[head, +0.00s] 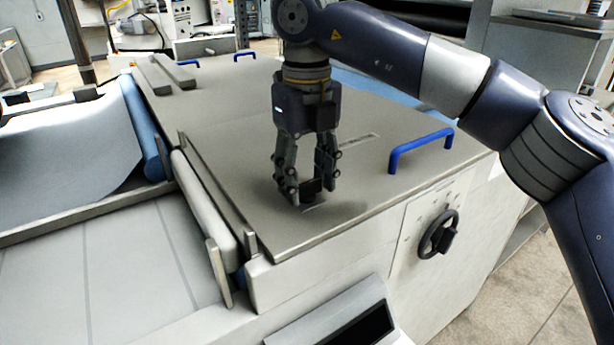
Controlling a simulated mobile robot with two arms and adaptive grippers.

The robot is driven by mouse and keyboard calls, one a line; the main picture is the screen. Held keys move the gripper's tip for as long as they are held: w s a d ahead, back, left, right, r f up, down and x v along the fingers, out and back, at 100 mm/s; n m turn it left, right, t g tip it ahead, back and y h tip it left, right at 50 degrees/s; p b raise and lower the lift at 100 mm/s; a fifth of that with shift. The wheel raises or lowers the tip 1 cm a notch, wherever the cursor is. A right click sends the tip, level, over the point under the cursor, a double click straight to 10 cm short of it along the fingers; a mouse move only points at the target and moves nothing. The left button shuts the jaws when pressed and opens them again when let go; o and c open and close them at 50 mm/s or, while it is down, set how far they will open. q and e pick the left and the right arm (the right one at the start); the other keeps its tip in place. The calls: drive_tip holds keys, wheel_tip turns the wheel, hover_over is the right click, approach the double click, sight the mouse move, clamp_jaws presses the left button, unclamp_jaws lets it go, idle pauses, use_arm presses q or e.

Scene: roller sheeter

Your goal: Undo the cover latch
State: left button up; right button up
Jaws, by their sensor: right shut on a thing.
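The grey metal cover (240,165) lies flat and closed on top of the machine. The cover latch (310,188) is a small dark knob on the cover, near its front edge. My right gripper (308,192) points straight down over it, with its fingers shut on the knob. The fingers hide much of the latch, so I cannot tell which way it is turned. My left gripper is not in view.
A blue handle (421,150) stands up from the cover to the right of my gripper. A black handwheel (438,235) is on the machine's front panel. Rollers and a pale belt (120,270) lie at the left.

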sight(307, 183)
idle(0.3)
drive_tip(key=o, duration=1)
drive_tip(key=shift+o, duration=0.2)
wheel_tip(307, 183, up, 12)
